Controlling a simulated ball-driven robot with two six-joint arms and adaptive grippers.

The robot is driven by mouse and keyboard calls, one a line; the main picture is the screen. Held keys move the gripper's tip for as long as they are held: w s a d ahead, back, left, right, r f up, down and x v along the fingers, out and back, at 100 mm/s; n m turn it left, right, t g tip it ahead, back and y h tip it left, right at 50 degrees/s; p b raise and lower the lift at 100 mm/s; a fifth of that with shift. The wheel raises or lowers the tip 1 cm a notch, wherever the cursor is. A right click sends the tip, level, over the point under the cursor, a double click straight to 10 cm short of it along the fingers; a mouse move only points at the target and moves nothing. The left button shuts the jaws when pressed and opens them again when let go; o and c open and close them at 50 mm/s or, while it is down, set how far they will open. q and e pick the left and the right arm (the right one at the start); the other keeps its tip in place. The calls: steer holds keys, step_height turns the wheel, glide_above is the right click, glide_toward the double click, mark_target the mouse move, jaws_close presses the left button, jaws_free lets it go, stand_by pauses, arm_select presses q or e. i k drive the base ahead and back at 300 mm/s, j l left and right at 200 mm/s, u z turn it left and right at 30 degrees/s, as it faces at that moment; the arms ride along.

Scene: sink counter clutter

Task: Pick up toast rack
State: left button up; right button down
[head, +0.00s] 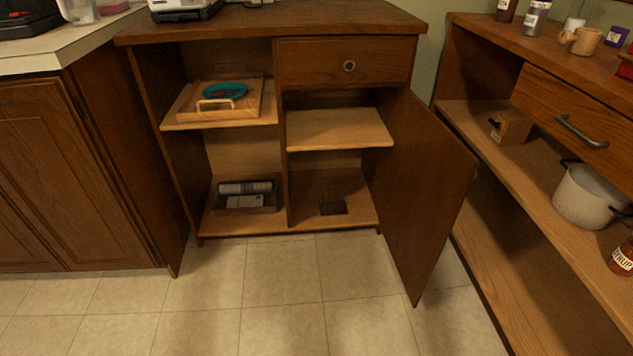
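A small dark rack-like object (332,205), which looks like the toast rack, stands on the bottom shelf of the cabinet's right compartment. It is small and dark in the picture, so its details are hard to make out. Nothing stands in front of it. Neither of my grippers is in view.
The cabinet's right door (423,190) stands open toward me. A bare middle shelf (339,129) is above the rack. The left compartment holds a wooden tray with a teal ring (225,90) and a clear bin (245,197). A white pot (592,195) sits right. The tiled floor (285,290) is clear.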

mark_target(333, 204)
steer(key=i+u, duration=0.2)
steer(key=i, duration=0.4)
steer(key=i+l+u, duration=0.15)
steer(key=i, duration=0.45)
